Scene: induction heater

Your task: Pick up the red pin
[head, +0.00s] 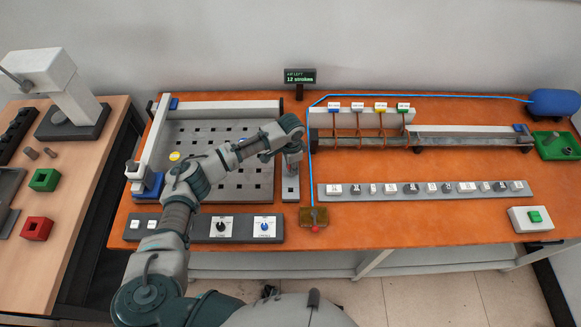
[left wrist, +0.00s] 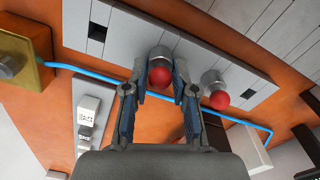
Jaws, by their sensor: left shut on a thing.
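A red pin with a round red head and a grey metal collar (left wrist: 160,76) sits at the grey strip with square holes in the left wrist view. My left gripper (left wrist: 160,72) is shut on it, one finger on each side of the head. A second red-headed pin (left wrist: 218,99) stands beside it, apart from the fingers. In the head view my left gripper (head: 291,152) is over the narrow grey plate (head: 290,190) and hides most of the pins. I cannot tell whether the held pin is clear of the strip. My right gripper is out of view.
A perforated grey plate (head: 235,185) lies left of the gripper under my arm. A blue hose (head: 309,150) runs close on the right to a brass block (head: 313,215). A row of labelled pieces (head: 425,189) and a control panel (head: 190,229) are nearby.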

